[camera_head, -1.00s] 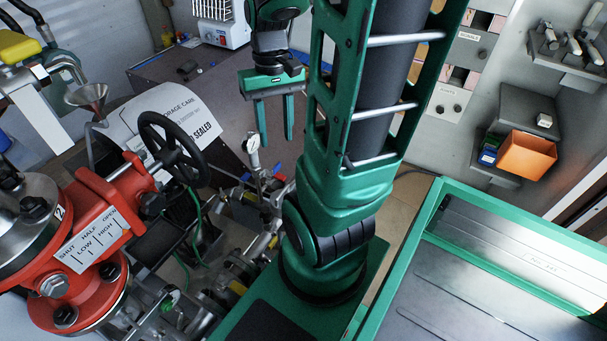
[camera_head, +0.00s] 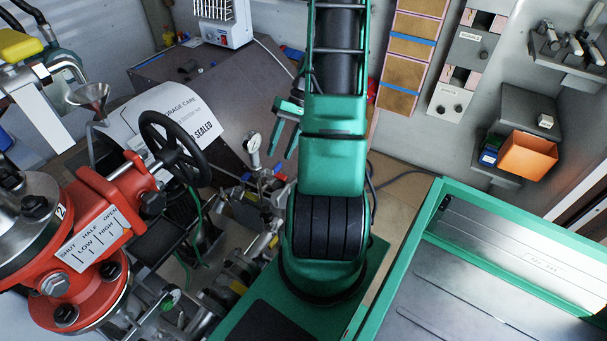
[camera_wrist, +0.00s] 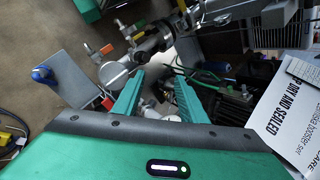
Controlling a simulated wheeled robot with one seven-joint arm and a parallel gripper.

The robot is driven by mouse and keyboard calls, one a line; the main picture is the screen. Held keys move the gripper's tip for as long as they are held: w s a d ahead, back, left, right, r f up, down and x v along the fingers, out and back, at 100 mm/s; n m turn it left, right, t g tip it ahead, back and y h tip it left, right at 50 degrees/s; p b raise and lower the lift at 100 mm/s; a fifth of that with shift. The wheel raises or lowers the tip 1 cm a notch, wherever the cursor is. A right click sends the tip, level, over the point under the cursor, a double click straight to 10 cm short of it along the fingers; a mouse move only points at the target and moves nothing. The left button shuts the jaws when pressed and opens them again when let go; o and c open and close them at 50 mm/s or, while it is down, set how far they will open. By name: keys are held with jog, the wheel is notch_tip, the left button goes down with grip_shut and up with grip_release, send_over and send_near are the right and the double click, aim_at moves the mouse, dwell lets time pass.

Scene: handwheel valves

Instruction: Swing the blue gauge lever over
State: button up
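A small pressure gauge (camera_head: 253,142) with a white dial stands upright on the pipework, left of my arm in the head view. A small blue piece (camera_head: 247,177) shows low beside its stem; I cannot tell for sure that it is the lever. My gripper (camera_wrist: 159,76) is open and empty in the wrist view, its two green fingers apart over the pipework. In the head view its fingers show left of my arm, above and right of the gauge dial. No blue lever lies clearly between the fingers.
A red valve (camera_head: 95,235) with a black handwheel (camera_head: 174,148) stands at the left. Small orange and red handles (camera_wrist: 107,103) sit on the pipework. A blue knob-like thing (camera_wrist: 42,74) lies on a grey plate. A printed sheet (camera_wrist: 285,125) is at the right.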

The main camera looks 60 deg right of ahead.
jog(key=d+f+m+t+y, duration=0.1)
jog(key=d+f+t+y, duration=0.15)
jog(key=f, duration=0.35)
jog(key=d+f+m+t+y, duration=0.1)
jog(key=d+f+t, duration=0.25)
jog(key=f, duration=0.25)
jog(key=m+t+h, duration=0.3)
jog(key=m+t, duration=0.2)
jog(key=t, duration=0.5)
send_near(279, 169)
jog(key=shift+r+x, duration=0.2)
jog(key=shift+x, duration=4.05)
jog(key=shift+a, duration=0.1)
jog(key=c, duration=0.8)
